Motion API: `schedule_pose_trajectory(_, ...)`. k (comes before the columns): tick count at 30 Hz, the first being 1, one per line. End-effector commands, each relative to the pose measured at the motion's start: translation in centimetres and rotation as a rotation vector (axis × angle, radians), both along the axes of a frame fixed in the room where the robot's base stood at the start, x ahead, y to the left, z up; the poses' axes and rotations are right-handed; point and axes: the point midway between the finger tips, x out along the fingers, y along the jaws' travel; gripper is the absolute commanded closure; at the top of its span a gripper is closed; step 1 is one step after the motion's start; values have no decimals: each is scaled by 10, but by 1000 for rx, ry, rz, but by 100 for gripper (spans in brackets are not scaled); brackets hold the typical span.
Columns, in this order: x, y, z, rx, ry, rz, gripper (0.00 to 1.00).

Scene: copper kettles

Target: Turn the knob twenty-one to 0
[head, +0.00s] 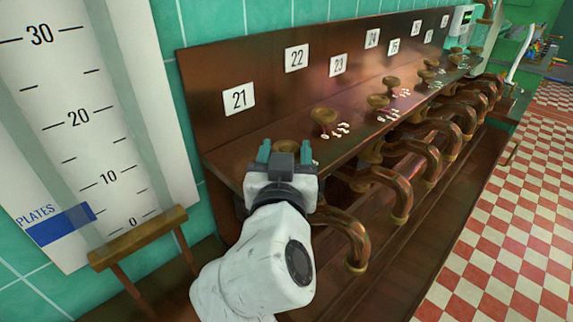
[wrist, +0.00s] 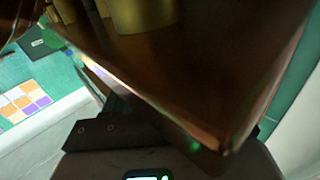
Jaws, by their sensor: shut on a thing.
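The plate marked 21 (head: 239,98) is on the brown back panel at the near left end of the row. Below it, the brass knob twenty-one (head: 287,146) sits on the brown ledge, mostly hidden by my gripper. My gripper (head: 285,152) has its two teal fingers on either side of the knob and is shut on it. The knob's pointer and scale marks are mostly covered, so I cannot tell its setting. In the wrist view, a large brown metal surface (wrist: 180,75) fills most of the picture, and the fingertips are not clear.
Curved copper spouts (head: 345,226) stick out below. A white scale board (head: 85,110) stands at left. The checkered floor (head: 510,225) at right is clear.

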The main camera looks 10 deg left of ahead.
Motion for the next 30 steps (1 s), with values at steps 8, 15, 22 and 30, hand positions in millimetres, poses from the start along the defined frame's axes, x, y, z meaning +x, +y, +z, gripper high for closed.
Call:
schedule_pose_trajectory(8, 0, 1, 0, -1, 2, -23, 74)
schedule_pose_trajectory(15, 0, 1, 0, -2, 2, -23, 74)
schedule_pose_trajectory(22, 0, 1, 0, -2, 2, -22, 26)
schedule_pose_trajectory(30, 0, 0, 0, -2, 2, -22, 18)
